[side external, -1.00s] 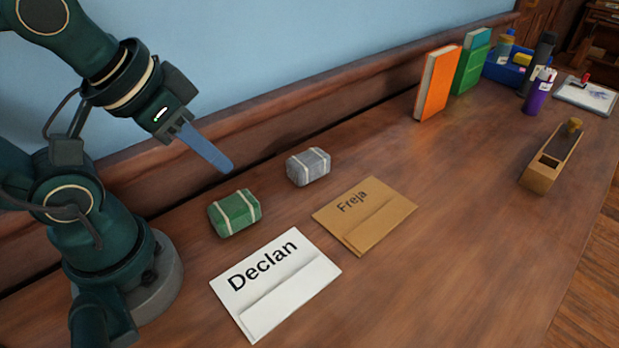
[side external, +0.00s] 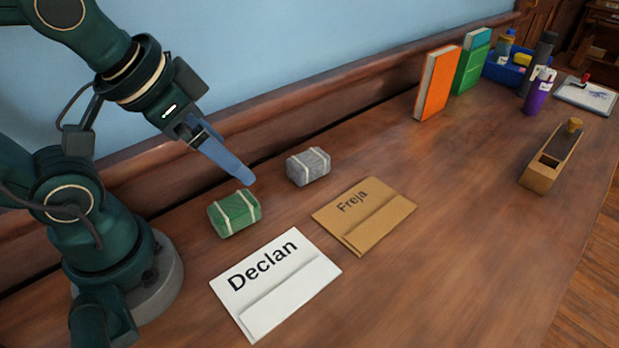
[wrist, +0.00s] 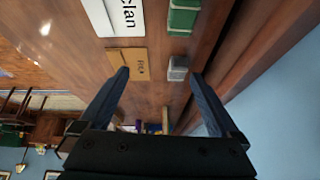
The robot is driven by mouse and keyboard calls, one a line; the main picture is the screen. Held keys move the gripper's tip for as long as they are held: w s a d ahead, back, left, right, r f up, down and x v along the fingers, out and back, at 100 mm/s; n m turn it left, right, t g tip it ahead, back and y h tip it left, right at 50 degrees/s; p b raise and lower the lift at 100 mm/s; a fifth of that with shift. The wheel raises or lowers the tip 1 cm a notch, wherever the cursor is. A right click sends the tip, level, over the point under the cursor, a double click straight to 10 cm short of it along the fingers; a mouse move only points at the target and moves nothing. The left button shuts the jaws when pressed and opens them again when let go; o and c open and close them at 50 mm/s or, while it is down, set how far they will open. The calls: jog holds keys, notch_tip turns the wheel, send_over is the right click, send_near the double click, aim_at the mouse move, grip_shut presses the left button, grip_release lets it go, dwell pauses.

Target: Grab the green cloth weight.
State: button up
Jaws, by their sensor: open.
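The green cloth weight (side external: 234,213), a small block with pale straps, rests on the wooden table left of the grey weight and behind the white envelope. In the wrist view the green weight (wrist: 183,18) shows at the top edge, partly cut off. My gripper (side external: 248,182) is above the table, higher than the green weight and slightly to its right in the side view. In the wrist view my gripper (wrist: 160,75) has its two blue fingers wide apart with nothing held between them.
A grey strapped weight (side external: 308,166) sits close by. A white envelope marked Declan (side external: 275,284) and a brown envelope marked Freja (side external: 364,215) lie in front. A wooden plane (side external: 551,158) and an orange book (side external: 437,83) stand farther right.

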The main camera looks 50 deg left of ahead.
aim_at(232, 204)
jog(key=a+f+g, duration=0.1)
jog(key=f, duration=0.2)
jog(key=w+a+f+g, duration=0.1)
jog(key=f+g, duration=0.1)
jog(key=f, duration=0.1)
jog(key=a+f+g, duration=0.2)
jog(key=f, duration=0.1)
jog(key=shift+w+f, duration=0.35)
jog(key=shift+s+a+f+g, duration=0.15)
jog(key=shift+s+f+g, duration=0.1)
jog(key=shift+f+g, duration=0.2)
jog(key=shift+f, duration=2.45)
grip_shut()
